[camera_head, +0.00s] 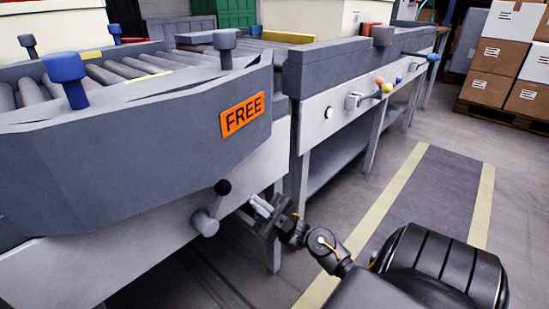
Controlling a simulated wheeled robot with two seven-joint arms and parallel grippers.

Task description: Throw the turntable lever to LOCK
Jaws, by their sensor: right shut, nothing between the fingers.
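The turntable (130,170) is a dark grey roller unit filling the left side, with an orange sign (242,115) reading FREE on its side. Its lever (207,222) sits below on the light grey panel: a grey hub with an arm slanting up and right to a black knob (223,187). My right gripper (257,204) is shut and empty, just right of the lever and slightly below its knob, apart from it in the picture. My left gripper is out of view.
A conveyor (400,75) with small coloured-knob levers (387,88) continues to the right. A leg (273,250) stands behind my right gripper. Yellow-edged floor marking (430,190) lies clear at right. Boxes (495,85) are stacked on a pallet at the back right.

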